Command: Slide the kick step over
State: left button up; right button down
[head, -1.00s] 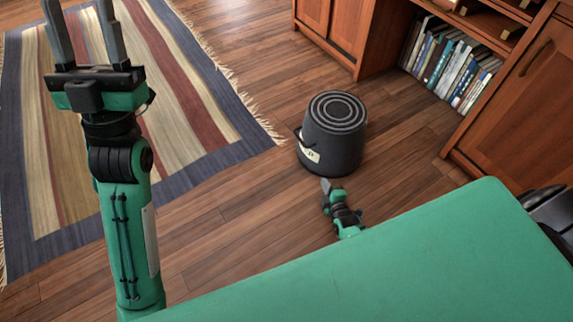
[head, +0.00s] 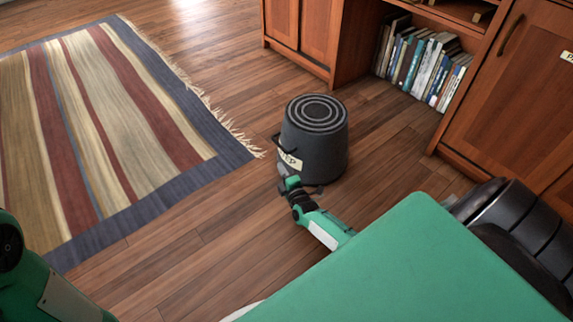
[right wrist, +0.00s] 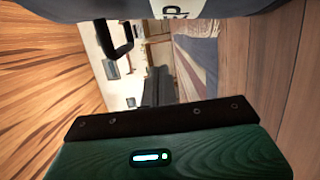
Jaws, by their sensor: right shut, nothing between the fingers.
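The kick step (head: 314,138) is a dark grey round stool with ringed treads on top, upright on the wood floor. It has a white label low on its left side and a dark loop handle. In the right wrist view its dark side (right wrist: 255,6), label and handle (right wrist: 115,40) fill the top edge. My right gripper (head: 284,174) is shut and empty, at the step's lower front-left side by the label. I cannot tell whether it touches. My left gripper is out of view; only part of that arm shows at lower left.
A striped fringed rug (head: 125,130) lies left of the step, with bare floor between. Wooden cabinets (head: 505,110) and a low shelf of books (head: 425,62) stand behind and to the right. Floor in front and left of the step is clear.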

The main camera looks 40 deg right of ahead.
aim_at(287, 158)
jog(key=w+d+b, duration=0.3)
jog(key=d+b, duration=0.1)
jog(key=shift+w+f, duration=0.15)
jog(key=shift+w, duration=0.2)
jog(key=shift+d, duration=0.3)
